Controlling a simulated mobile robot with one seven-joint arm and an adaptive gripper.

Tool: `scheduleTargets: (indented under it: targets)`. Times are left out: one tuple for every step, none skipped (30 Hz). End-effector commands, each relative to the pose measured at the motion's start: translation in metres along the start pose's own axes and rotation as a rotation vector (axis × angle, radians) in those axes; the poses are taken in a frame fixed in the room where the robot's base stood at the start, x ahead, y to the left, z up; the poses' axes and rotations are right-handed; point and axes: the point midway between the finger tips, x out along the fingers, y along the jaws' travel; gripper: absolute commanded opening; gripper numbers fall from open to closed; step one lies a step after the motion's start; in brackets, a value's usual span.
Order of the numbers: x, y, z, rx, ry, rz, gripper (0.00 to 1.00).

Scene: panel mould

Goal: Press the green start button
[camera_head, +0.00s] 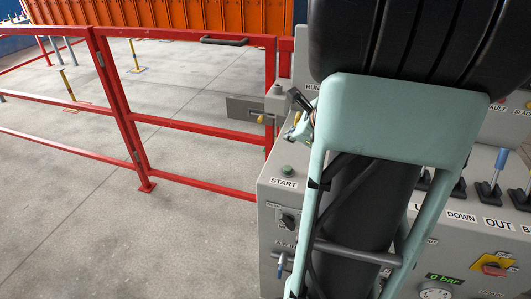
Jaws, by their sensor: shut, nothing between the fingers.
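The green start button (287,171) sits on the top left of the grey control panel (266,225), above a label reading START. The button is in plain view, with nothing touching it. My gripper (295,128) shows only in part at the left edge of my own arm, above and slightly right of the button in the picture. It looks shut and empty, apart from the button. My arm hides the rest of it and the middle of the panel.
Black-based levers (497,170) with OUT and DOWN labels stand on the panel's right. A black knob (287,220), a 0 bar display (444,279) and a red-and-yellow switch (493,266) are on its front. A red fence (190,126) with a gate latch (278,104) stands behind. Grey floor is open at left.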

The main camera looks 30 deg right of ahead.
Motion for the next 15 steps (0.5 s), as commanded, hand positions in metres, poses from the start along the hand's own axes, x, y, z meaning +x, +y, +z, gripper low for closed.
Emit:
scheduleTargets:
  targets:
    - [0.003,0.003,-0.003,0.001,0.001,0.001,0.0]
    - [0.005,0.004,-0.004,0.001,0.001,0.001,0.0]
    - [0.007,0.005,-0.005,0.001,0.001,0.001,0.0]
    - [0.009,0.007,-0.007,0.001,0.001,0.001,0.0]
    - [0.011,0.008,-0.008,0.001,0.001,0.001,0.0]
    - [0.014,0.011,-0.011,0.001,0.001,0.001,0.0]
    - [0.017,0.013,-0.013,0.001,0.001,0.001,0.0]
    - [0.02,0.015,-0.015,0.001,0.001,0.001,0.0]
    - [0.024,0.018,-0.018,0.001,0.001,0.001,0.0]
    - [0.027,0.02,-0.02,0.001,0.001,0.001,0.0]
    - [0.03,0.022,-0.022,0.001,0.002,0.001,0.0]
    - [0.034,0.025,-0.025,0.001,0.002,0.001,0.0]
    - [0.037,0.027,-0.028,0.002,0.002,0.001,0.0]
    - [0.04,0.029,-0.03,0.002,0.002,0.0,0.0]
    - [0.044,0.032,-0.033,0.002,0.002,0.0,0.0]
